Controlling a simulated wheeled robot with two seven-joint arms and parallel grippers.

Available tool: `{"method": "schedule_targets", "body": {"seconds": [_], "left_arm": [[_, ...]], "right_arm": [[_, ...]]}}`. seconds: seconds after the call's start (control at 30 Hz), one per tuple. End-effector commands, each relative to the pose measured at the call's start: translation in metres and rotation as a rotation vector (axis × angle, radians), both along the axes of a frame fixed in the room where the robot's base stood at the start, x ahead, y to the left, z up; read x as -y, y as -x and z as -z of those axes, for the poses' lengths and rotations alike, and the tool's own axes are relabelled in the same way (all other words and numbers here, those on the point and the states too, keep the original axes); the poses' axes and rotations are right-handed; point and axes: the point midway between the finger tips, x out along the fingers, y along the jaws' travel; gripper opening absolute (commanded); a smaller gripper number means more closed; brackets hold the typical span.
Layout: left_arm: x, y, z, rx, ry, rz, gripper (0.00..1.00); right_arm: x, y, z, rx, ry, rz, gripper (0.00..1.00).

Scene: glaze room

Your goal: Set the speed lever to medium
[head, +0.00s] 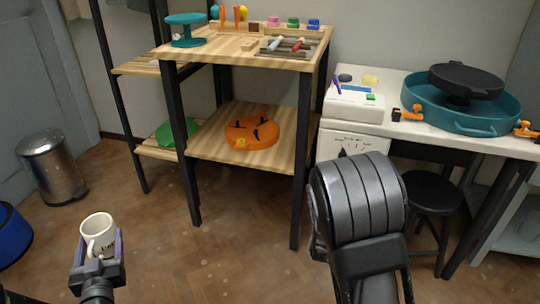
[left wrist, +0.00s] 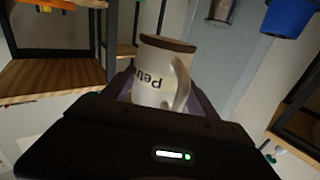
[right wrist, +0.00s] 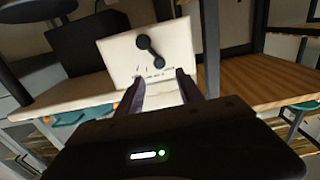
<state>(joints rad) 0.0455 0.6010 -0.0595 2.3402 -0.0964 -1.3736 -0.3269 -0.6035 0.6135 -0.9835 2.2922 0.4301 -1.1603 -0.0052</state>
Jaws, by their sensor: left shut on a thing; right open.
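The speed lever (right wrist: 150,52) is a dark bar with two round ends on a white panel (right wrist: 115,58). In the right wrist view it slants, with small marks below it, too blurred to read. In the head view the white panel (head: 372,146) shows marks and a bit of the dark lever (head: 343,153); my right arm covers its lower part. My right gripper (right wrist: 161,92) is open and empty, its fingers pointing at the panel just short of the lever. My left gripper (head: 97,254) is shut on a white mug (head: 97,230), held upright with dark lettering (left wrist: 155,85).
A white table holds a teal basin (head: 425,112) with a dark wheel head (head: 467,79) and orange clamps (head: 407,114). A black stool (head: 432,190) stands beneath. A wooden shelf unit (head: 205,139) is left of it. The floor at middle left is clear; a metal bin (head: 52,168) stands far left.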

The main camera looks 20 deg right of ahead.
Motion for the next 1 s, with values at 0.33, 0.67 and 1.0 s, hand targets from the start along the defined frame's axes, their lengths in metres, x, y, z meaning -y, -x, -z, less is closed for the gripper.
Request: {"method": "schedule_targets", "body": {"seconds": [0.33,0.67,1.0], "left_arm": [[0.000,0.000,0.021,0.003,0.000,0.000,0.14],[0.000,0.000,0.025,0.003,0.000,0.000,0.14],[0.000,0.000,0.025,0.003,0.000,0.000,0.14]], "right_arm": [[0.041,-0.052,0.003,0.000,0.002,0.002,0.44],[0.053,-0.070,0.000,-0.001,0.000,0.000,0.44],[0.053,-0.069,0.000,-0.001,0.000,0.001,0.31]]}}
